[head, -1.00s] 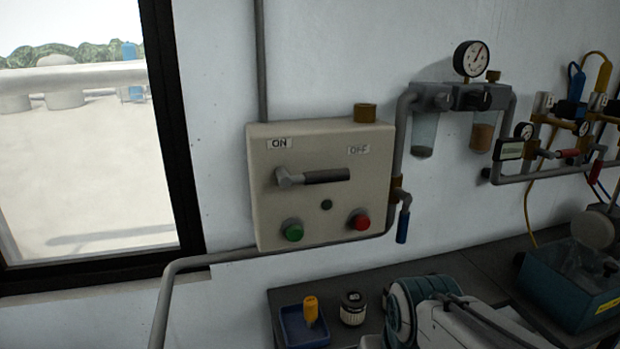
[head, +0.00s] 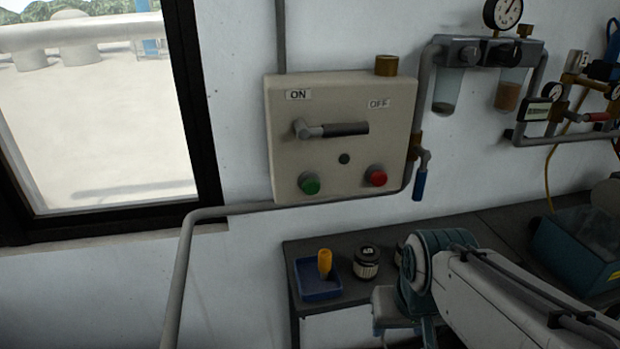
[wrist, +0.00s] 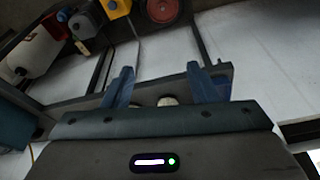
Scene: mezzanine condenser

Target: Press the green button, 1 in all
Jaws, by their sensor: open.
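The green button (head: 309,183) is on the lower left of a cream control box (head: 290,130) on the wall. A red button (head: 376,176) is on the box's lower right. A lever with a dark grip (head: 345,129) lies across the box between the ON and OFF labels. My gripper (wrist: 163,80) is open in the wrist view, with two blue fingers spread apart. My arm shows at the lower right of the head view, below and to the right of the box, apart from the green button. The wrist view does not show the button.
A bench (head: 300,250) under the box holds a blue tray (head: 318,288) with a yellow-handled item (head: 324,262) and a small dark-topped jar (head: 366,262). A pipe (head: 235,211) runs below the box. A blue-handled valve (head: 420,185) hangs at its right. Wall in front of the box is clear.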

